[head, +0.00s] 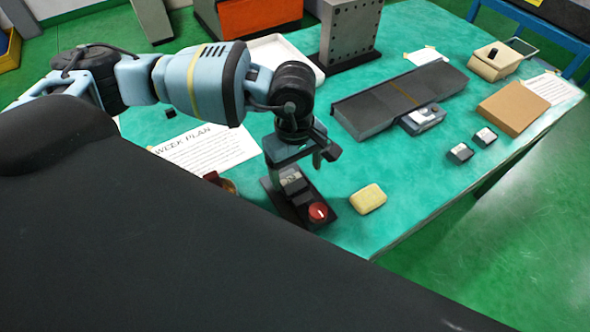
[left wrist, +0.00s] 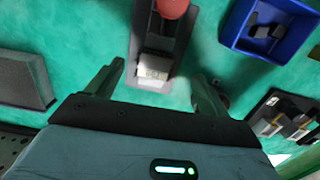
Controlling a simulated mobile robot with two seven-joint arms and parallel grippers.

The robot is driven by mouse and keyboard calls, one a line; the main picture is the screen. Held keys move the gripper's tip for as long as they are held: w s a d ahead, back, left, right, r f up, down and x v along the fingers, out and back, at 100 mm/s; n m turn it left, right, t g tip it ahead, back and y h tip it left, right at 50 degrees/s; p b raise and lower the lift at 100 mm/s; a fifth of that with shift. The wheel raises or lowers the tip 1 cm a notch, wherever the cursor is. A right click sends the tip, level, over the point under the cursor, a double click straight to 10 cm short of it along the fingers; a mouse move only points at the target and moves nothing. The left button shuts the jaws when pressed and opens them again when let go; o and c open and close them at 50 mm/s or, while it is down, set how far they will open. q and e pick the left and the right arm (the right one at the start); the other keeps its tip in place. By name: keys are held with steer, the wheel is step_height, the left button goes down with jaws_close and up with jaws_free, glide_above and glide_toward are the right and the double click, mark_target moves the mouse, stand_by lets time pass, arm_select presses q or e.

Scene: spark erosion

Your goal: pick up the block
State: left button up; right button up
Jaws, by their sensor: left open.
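A small grey metal block (head: 292,181) sits on a dark fixture (head: 281,203) with a red knob (head: 318,212), near the table's front edge. In the left wrist view the block (left wrist: 154,67) shows between the fingers, with the dark fixture (left wrist: 181,42) and the red knob (left wrist: 173,7) beyond it. My left gripper (head: 302,158) is above the block, pointing down. In the left wrist view the gripper (left wrist: 157,86) is open, with a finger on each side and nothing held. My right gripper is not in view.
A yellow block-like piece (head: 368,199) lies right of the fixture. Two small grey pieces (head: 460,153) (head: 486,136) and a brown box (head: 513,109) are farther right. A long dark plate (head: 398,97) lies behind. A blue tray (left wrist: 233,37) shows in the left wrist view.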

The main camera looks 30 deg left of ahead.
mark_target(294, 183)
arm_select(q)
steer(key=shift+w+a+r+y, duration=0.15)
steer(key=shift+w+a, duration=0.15)
steer(key=shift+a, duration=0.15)
steer(key=shift+w+a+r+y, duration=0.15)
steer(key=shift+w+a, duration=0.15)
steer(key=shift+a, duration=0.15)
steer(key=shift+s+d+f, duration=0.1)
steer(key=shift+s+f, duration=0.05)
steer(key=shift+f, duration=0.3)
steer(key=shift+w+f, duration=0.2)
steer(key=shift+f, duration=3.25)
steer(key=c, duration=1.4)
steer(key=shift+r, duration=0.1)
steer(key=shift+c, duration=0.3)
